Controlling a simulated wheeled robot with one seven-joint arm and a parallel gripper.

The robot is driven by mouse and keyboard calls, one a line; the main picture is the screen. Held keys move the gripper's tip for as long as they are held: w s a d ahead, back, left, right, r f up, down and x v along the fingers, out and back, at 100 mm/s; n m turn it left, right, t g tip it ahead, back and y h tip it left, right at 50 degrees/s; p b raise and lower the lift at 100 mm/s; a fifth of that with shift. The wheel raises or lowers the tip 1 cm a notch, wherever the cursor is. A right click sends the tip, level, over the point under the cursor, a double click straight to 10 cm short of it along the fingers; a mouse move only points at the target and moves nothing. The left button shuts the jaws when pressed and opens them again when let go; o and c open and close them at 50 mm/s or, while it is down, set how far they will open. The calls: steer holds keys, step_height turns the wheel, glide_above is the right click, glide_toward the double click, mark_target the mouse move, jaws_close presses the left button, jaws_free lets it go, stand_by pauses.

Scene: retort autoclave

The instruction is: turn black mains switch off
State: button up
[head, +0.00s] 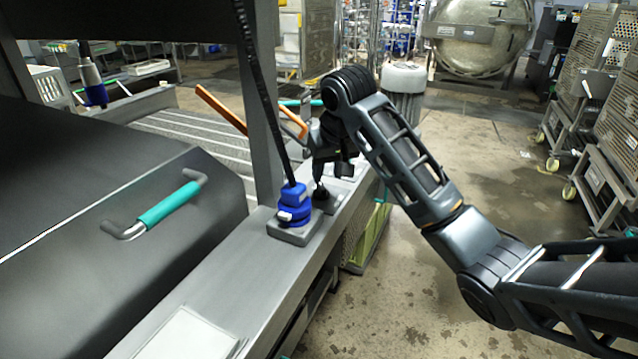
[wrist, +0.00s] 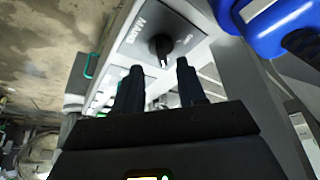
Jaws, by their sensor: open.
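The black mains switch (wrist: 161,46) is a rotary knob on a grey plate marked "MAINS" (wrist: 133,38) in the wrist view. A white mark shows on the knob, and more lettering beside it is too small to read surely. In the head view the knob (head: 321,198) sits on the grey ledge, just beyond a blue connector. My gripper (wrist: 158,82) is open, its two dark fingers apart, with the knob showing beyond and between the fingertips. In the head view my gripper (head: 326,170) hangs above the knob. I cannot tell whether it touches the knob.
The blue connector (head: 293,205) with a black cable stands close beside the switch; its blue body (wrist: 275,25) also shows in the wrist view. A grey upright post (head: 266,120) rises behind it. A lid with a teal handle (head: 165,205) is at left. Open floor lies right.

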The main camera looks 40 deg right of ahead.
mark_target(323, 188)
steer(key=x, duration=0.6)
jaws_close()
stand_by(0.3)
